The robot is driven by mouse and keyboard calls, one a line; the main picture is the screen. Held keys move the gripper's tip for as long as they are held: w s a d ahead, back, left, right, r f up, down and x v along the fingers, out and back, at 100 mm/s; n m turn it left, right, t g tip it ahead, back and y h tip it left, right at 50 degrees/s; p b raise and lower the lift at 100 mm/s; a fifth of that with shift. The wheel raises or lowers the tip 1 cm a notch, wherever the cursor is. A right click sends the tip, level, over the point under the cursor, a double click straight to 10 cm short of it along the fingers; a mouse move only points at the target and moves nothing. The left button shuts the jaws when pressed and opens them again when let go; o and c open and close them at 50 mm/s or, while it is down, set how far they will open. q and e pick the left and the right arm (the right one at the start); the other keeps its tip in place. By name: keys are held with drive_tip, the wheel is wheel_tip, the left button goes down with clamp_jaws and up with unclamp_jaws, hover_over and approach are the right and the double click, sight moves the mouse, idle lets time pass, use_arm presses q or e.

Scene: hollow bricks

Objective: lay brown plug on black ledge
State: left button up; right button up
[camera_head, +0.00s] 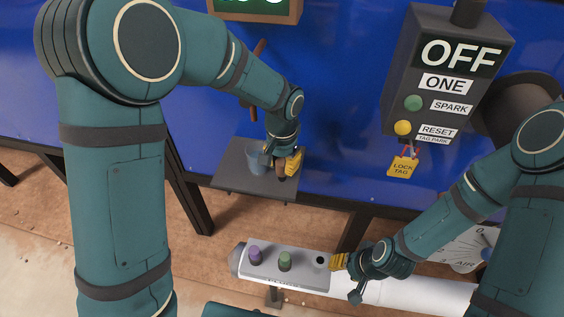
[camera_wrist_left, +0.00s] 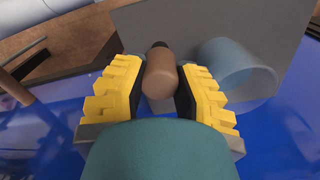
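The brown plug (camera_head: 281,174) is between the yellow fingers of my left gripper (camera_head: 288,168), over the right part of the black ledge (camera_head: 232,180). In the left wrist view the plug (camera_wrist_left: 160,78) sits between the dark finger pads, which close in on both its sides. Its dark tip points toward the ledge (camera_wrist_left: 215,22). I cannot tell whether the plug touches the ledge. My right gripper (camera_head: 340,262) is at the right end of the plug rack (camera_head: 300,278); its finger opening is too small to judge.
A blue-grey cup (camera_head: 257,163) stands on the ledge, just left of my left gripper. The rack holds a purple plug (camera_head: 255,256) and a green plug (camera_head: 285,261), with a dark hole (camera_head: 320,261) at right. A control box (camera_head: 437,75) with a lock tag (camera_head: 402,168) hangs at right.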

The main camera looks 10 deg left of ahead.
sight(282, 161)
use_arm(q)
drive_tip(key=shift+o, duration=0.3)
drive_tip(key=shift+r, duration=0.1)
drive_tip(key=shift+r+p, duration=0.5)
drive_tip(key=shift+p, duration=0.05)
wheel_tip(282, 161, up, 11)
drive_tip(key=p, duration=0.8)
drive_tip(key=shift+p, duration=0.4)
use_arm(e)
wheel_tip(282, 161, up, 10)
drive_tip(key=d, duration=0.1)
drive_tip(key=shift+w+f+t, duration=0.15)
drive_tip(key=shift+w+t, duration=0.05)
drive_tip(key=shift+t, duration=0.1)
drive_tip(key=shift+d, duration=0.1)
